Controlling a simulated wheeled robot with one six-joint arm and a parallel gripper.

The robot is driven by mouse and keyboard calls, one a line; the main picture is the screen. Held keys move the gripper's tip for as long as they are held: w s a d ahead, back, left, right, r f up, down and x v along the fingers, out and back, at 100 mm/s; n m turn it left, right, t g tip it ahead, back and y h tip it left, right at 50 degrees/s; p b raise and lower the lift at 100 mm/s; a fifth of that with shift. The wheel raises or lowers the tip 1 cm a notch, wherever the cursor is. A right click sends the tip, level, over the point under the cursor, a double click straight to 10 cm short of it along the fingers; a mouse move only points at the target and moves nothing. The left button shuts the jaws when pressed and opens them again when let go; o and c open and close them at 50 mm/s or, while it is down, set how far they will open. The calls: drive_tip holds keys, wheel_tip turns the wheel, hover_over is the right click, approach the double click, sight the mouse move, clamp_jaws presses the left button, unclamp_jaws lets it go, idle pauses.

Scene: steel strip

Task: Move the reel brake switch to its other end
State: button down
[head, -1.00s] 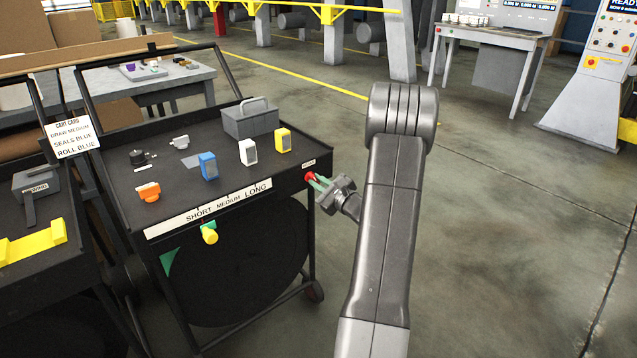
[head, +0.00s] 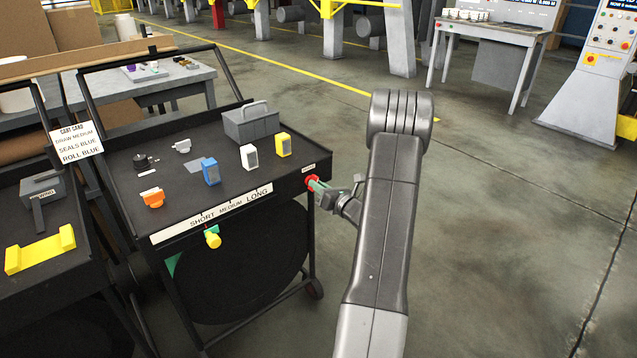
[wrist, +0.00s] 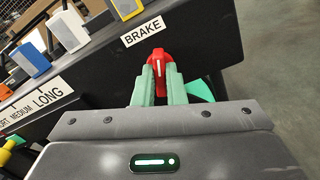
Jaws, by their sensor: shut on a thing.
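The reel brake switch is a red knob with a white line on it; in the wrist view the switch (wrist: 158,62) sits under a white BRAKE label (wrist: 143,32). In the head view the red switch (head: 311,181) is on the right end of the cart's front edge. My gripper (wrist: 160,82) has its two green fingers on either side of the red knob, shut on it. In the head view my gripper (head: 318,186) reaches the switch from the right. The fingers cover part of the knob's sides.
The black cart (head: 130,185) carries blue, white and yellow blocks, an orange piece and a grey toolbox (head: 250,122). A yellow-knobbed lever (head: 212,239) sits below its SHORT MEDIUM LONG strip. Another cart stands at the left. The floor to the right is open.

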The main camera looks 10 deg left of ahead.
drive_tip(key=shift+m+p, duration=0.55)
drive_tip(key=shift+m, duration=0.75)
drive_tip(key=shift+f, duration=0.1)
drive_tip(key=c, duration=1.5)
unclamp_jaws()
drive_tip(key=shift+d, duration=0.1)
drive_tip(key=v, duration=1.3)
drive_tip(key=shift+s+d, duration=0.25)
drive_tip(key=x, duration=1.3)
drive_tip(key=shift+w+a, duration=0.25)
drive_tip(key=shift+a, duration=0.05)
